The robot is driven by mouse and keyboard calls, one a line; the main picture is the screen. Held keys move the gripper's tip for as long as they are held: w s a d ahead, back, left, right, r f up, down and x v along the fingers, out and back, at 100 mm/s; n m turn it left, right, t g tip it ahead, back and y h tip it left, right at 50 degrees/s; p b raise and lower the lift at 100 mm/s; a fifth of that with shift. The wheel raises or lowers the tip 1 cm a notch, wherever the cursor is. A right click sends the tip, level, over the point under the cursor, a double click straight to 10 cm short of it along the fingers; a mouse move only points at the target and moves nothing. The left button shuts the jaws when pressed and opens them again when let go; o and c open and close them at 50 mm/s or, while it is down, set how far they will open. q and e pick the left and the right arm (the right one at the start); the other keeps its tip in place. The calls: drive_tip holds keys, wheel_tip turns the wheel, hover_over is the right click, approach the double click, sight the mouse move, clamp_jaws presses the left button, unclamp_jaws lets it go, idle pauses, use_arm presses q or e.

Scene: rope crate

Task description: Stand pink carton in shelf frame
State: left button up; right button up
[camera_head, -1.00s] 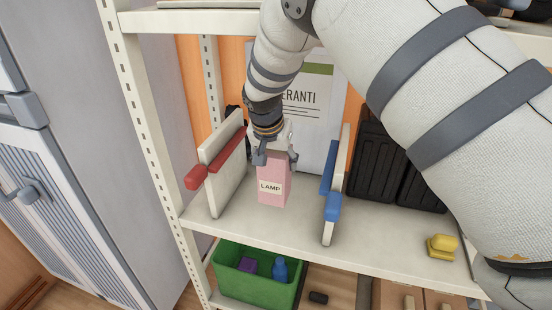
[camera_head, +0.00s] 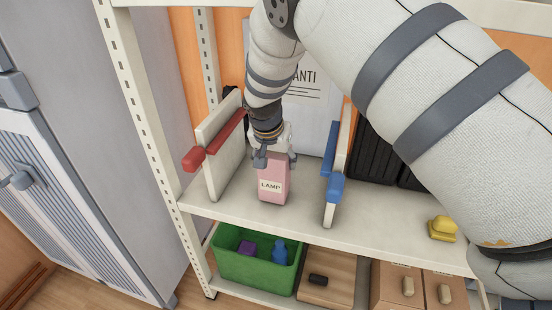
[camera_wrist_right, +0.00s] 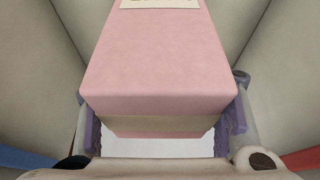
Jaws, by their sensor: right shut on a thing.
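The pink carton (camera_head: 273,180) with a LAMP label is upright at the shelf, between a pale panel with a red handle (camera_head: 222,138) on its left and a pale panel with a blue handle (camera_head: 334,186) on its right. These panels form the shelf frame. My right gripper (camera_head: 276,157) holds the carton's top from above. In the right wrist view the carton (camera_wrist_right: 160,65) sits between the purple-padded fingers (camera_wrist_right: 162,128). I cannot tell whether the carton's base touches the shelf. My left gripper is not in view.
The pale shelf (camera_head: 395,235) is clear in front of the carton. A white poster board (camera_head: 308,110) stands behind. A yellow object (camera_head: 442,228) and black cases (camera_head: 372,152) are to the right. A green crate (camera_head: 250,272) and cardboard boxes (camera_head: 395,290) sit below.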

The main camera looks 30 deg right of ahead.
drive_tip(key=shift+f, duration=0.15)
drive_tip(key=o, duration=1.4)
drive_tip(key=shift+o, duration=0.2)
drive_tip(key=v, duration=1.2)
